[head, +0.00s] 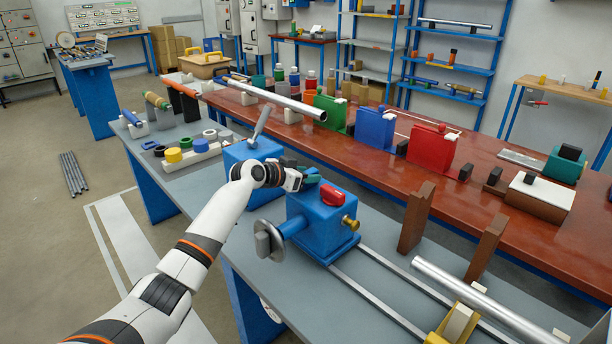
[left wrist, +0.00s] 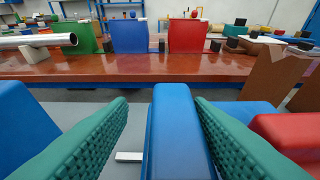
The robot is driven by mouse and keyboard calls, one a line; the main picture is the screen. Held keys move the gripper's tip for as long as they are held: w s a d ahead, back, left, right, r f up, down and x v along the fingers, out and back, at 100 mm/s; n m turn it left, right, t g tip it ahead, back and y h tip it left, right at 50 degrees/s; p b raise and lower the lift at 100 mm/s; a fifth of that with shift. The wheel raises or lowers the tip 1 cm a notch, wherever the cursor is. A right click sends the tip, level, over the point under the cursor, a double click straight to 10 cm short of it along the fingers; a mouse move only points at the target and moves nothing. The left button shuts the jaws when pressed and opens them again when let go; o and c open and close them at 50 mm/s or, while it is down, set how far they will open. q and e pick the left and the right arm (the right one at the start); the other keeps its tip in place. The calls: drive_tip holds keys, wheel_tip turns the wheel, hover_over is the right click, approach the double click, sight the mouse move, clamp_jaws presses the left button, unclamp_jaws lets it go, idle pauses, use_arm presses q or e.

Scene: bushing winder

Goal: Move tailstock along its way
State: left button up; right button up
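The tailstock appears to be the blue block (head: 318,228) with a red piece (head: 331,195) on top, a brass knob (head: 350,222) and a grey handwheel (head: 268,240). The red piece (left wrist: 290,135) is right of the fingers. My right gripper is not visible.
Another blue block (head: 250,153) with a grey lever stands behind-left. A yellow support (head: 455,325) stands at the rails' lower right, near a metal tube (head: 480,300) and brown uprights (head: 415,218). The rails between block and support look clear.

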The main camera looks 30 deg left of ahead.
use_arm(q)
drive_tip(key=shift+s, duration=0.15)
drive_tip(key=shift+s+r, duration=0.15)
drive_tip(key=shift+s, duration=0.2)
drive_tip(key=b+v, duration=0.1)
drive_tip(key=v, duration=1)
drive_tip(key=shift+a, duration=0.2)
